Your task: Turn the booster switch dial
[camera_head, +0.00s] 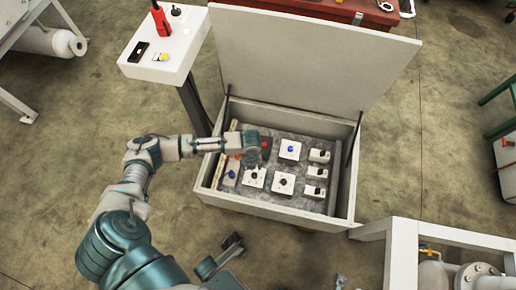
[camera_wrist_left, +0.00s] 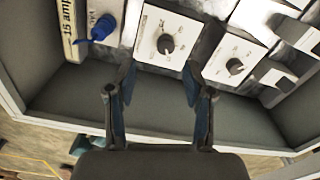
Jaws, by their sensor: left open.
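The open box holds a grey control panel (camera_head: 266,201) with several white switch plates. In the left wrist view, a square white plate with a black dial (camera_wrist_left: 166,44) lies just beyond my fingers. A second black dial (camera_wrist_left: 235,66) sits to its right. A blue knob (camera_wrist_left: 102,27) sits to its left. The plate lettering is too small to tell which dial is the booster switch. My left gripper (camera_wrist_left: 159,77) is open and empty, fingers apart, close over the panel near the first dial. The head view shows the left arm reaching in; its fingertips are unclear there.
The box's lid (camera_head: 310,55) stands raised behind the panel, and the box walls (camera_head: 347,190) surround it. A white stand (camera_head: 180,55) with a red-handled item is at upper left. A white frame with pipework (camera_head: 430,250) is at lower right. Concrete floor lies around.

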